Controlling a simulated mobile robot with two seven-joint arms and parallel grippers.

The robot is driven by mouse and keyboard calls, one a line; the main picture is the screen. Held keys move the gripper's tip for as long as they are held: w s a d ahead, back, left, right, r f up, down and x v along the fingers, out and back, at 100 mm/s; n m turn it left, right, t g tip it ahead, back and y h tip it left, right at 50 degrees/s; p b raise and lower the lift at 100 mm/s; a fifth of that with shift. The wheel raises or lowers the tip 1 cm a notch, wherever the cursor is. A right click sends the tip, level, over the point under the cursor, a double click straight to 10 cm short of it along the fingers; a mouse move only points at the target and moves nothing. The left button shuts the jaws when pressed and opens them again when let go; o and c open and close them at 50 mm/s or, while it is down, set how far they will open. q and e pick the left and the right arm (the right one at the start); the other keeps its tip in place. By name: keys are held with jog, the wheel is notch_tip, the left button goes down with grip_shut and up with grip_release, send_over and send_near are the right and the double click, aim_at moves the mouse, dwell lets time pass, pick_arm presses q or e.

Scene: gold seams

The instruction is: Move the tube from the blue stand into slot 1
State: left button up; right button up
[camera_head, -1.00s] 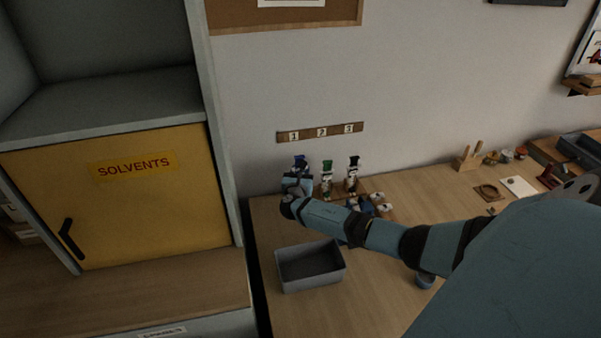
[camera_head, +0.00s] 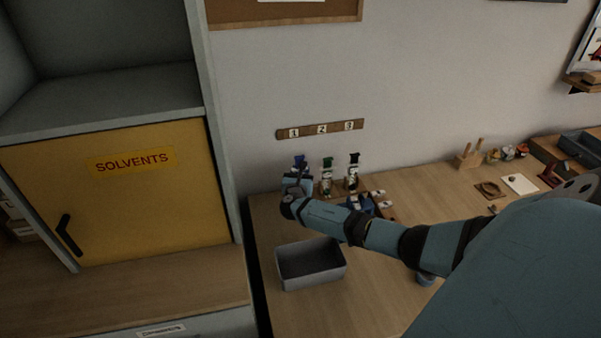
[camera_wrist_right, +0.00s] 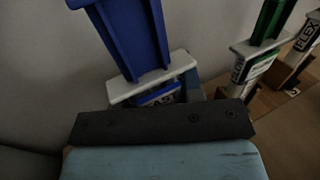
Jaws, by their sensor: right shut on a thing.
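A tube with a blue plunger (camera_head: 300,160) stands upright below the number 1 on the wall strip. It also shows large in the right wrist view (camera_wrist_right: 138,38), with a white flange (camera_wrist_right: 125,92) and a partly hidden label. My right gripper (camera_head: 297,182) is shut on this tube. The tube's lower end and slot 1 are hidden behind the gripper. A blue piece that looks like the blue stand (camera_head: 361,203) shows partly behind my right forearm. My left gripper is not in view.
A green-topped tube (camera_head: 327,172) and a black-topped tube (camera_head: 353,172) stand just right of the gripper, below 2 and 3. An open grey bin (camera_head: 310,266) sits in front. A yellow solvents cabinet (camera_head: 120,205) stands left. Small items lie on the table's right.

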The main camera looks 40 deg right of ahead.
jog(key=shift+f+b, duration=0.6)
jog(key=shift+f, duration=0.2)
dwell(0.9)
jog(key=o, duration=1.1)
jog(key=shift+c, duration=0.2)
jog(key=shift+f, duration=0.15)
jog(key=shift+o, duration=0.6)
jog(key=shift+f, duration=0.1)
jog(key=shift+s+a, duration=0.1)
jog(key=shift+a, duration=0.05)
